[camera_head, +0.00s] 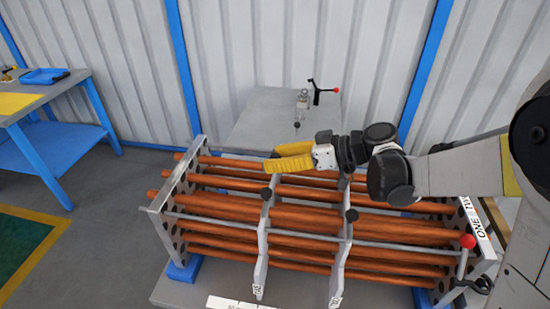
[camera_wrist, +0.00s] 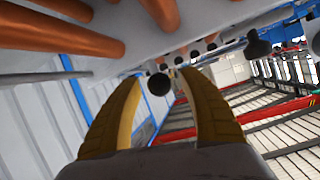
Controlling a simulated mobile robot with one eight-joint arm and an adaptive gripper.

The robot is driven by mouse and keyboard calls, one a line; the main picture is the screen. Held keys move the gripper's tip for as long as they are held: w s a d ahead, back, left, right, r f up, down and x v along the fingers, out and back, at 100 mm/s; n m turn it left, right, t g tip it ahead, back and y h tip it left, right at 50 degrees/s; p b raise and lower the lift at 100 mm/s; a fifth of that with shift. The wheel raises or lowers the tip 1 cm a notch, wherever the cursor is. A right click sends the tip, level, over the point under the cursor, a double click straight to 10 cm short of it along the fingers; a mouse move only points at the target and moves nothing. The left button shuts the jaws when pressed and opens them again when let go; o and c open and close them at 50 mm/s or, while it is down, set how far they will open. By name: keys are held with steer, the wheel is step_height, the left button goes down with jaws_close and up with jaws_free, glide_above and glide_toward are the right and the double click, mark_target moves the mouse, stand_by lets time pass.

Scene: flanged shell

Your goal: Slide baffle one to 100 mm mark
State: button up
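Two thin grey baffle plates stand across the orange tubes in the head view: a left baffle (camera_head: 263,240) and a right baffle (camera_head: 345,245). Each has a black knob near its top, the left knob (camera_head: 267,194) and the right knob (camera_head: 351,215). Small labels at their lower ends are too small to read surely. My gripper (camera_head: 270,165) has yellow fingers, which reach left, above and behind the left knob. In the wrist view my gripper (camera_wrist: 162,76) is open, with a black knob (camera_wrist: 158,84) showing between the fingertips; contact cannot be told.
The tubes (camera_head: 210,208) run between a left end plate (camera_head: 172,210) and a right end plate bearing a label (camera_head: 477,219). A red-knobbed lever (camera_head: 467,242) stands at the right. A white scale strip (camera_head: 235,303) lies in front. A grey table (camera_head: 265,120) stands behind; a blue bench is at left.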

steer(key=shift+d, duration=0.1)
steer(key=v, duration=1.2)
